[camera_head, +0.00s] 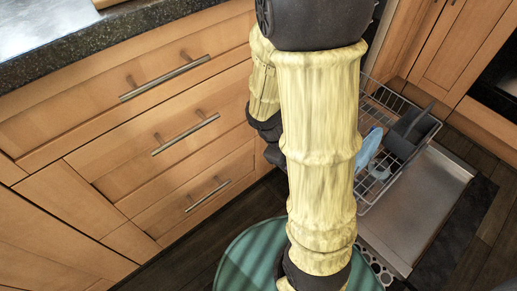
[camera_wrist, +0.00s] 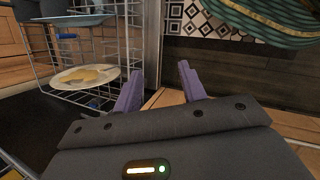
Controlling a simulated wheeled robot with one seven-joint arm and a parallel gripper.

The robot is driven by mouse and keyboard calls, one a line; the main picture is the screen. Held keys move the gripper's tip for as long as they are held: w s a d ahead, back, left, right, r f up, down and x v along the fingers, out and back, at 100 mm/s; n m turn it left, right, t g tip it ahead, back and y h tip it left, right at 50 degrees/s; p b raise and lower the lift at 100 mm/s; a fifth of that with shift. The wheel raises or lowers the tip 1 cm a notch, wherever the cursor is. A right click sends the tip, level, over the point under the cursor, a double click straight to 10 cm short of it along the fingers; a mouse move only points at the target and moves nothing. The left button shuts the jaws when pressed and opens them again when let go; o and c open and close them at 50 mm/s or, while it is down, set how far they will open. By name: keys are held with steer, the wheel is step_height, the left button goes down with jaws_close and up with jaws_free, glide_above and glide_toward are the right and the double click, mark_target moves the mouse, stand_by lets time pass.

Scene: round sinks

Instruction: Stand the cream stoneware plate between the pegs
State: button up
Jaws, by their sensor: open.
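In the wrist view, a cream plate (camera_wrist: 86,77) with a yellowish-brown patch shows among the wires of a white rack, left of my gripper. It looks close to flat, and I cannot tell what it rests on. My gripper (camera_wrist: 158,88) has two purple fingers, spread apart with nothing between them, and the plate is clear of them. In the head view, my arm hides the gripper and I cannot make out the cream plate. The wire rack (camera_head: 365,198) sits over the open dishwasher door. I cannot single out the pegs.
A blue plate (camera_head: 368,150) and a dark basket (camera_head: 410,130) are in the rack. The dishwasher door (camera_head: 425,200) lies open. Wooden drawers (camera_head: 150,120) with bar handles stand at the left. A round teal surface (camera_head: 250,255) is below my arm.

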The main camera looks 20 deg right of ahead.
steer(key=w+a+r+m+t+y, duration=0.2)
steer(key=a+r+m+t+y, duration=0.1)
steer(key=a, duration=0.6)
step_height(320, 180, up, 2)
steer(key=m+y, duration=0.1)
steer(key=m, duration=0.2)
steer(key=shift+m+t+y, duration=0.3)
steer(key=shift+m+t, duration=0.1)
